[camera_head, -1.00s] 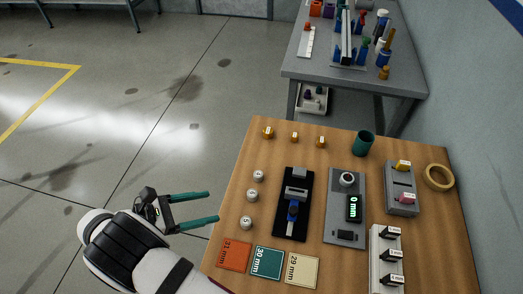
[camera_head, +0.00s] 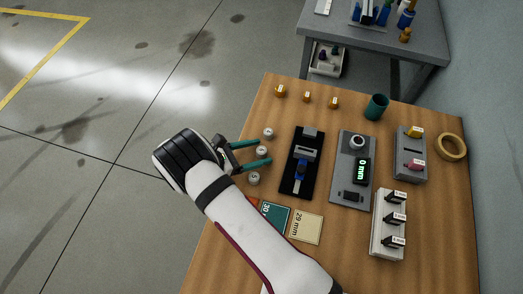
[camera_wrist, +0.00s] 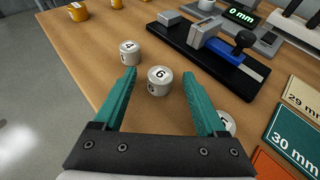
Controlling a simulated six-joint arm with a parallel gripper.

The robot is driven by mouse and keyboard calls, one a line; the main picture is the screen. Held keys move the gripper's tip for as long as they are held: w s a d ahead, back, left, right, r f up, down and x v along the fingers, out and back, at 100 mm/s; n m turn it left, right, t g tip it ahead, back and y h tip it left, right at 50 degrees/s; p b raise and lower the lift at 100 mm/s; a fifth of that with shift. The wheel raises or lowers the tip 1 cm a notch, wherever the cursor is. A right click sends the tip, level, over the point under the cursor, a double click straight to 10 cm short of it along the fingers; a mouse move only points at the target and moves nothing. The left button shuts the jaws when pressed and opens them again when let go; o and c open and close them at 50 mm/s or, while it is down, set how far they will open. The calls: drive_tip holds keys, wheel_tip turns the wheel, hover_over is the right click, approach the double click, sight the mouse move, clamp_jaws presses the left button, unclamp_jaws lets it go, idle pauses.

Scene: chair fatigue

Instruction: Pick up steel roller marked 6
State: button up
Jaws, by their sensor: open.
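The steel roller marked 6 (camera_wrist: 159,81) stands upright on the wooden table, its number facing up. It also shows in the head view (camera_head: 262,150) as the middle one of three rollers. My gripper (camera_wrist: 159,74) is open, with its two teal fingers pointing toward the roller. In the wrist view the roller appears between the fingertips, with a gap on each side. In the head view my gripper (camera_head: 264,152) is over the table's left edge; its exact height above the tabletop is hard to tell.
A roller marked 4 (camera_wrist: 129,52) stands just behind left; another (camera_wrist: 226,122) is partly hidden by the right finger. A black fixture with a blue clamp (camera_head: 301,165) stands to the right. Size cards, including the 29 mm card (camera_head: 306,227), lie in front.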

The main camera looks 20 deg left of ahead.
clamp_jaws()
drive_tip(key=shift+r, duration=0.15)
idle(0.4)
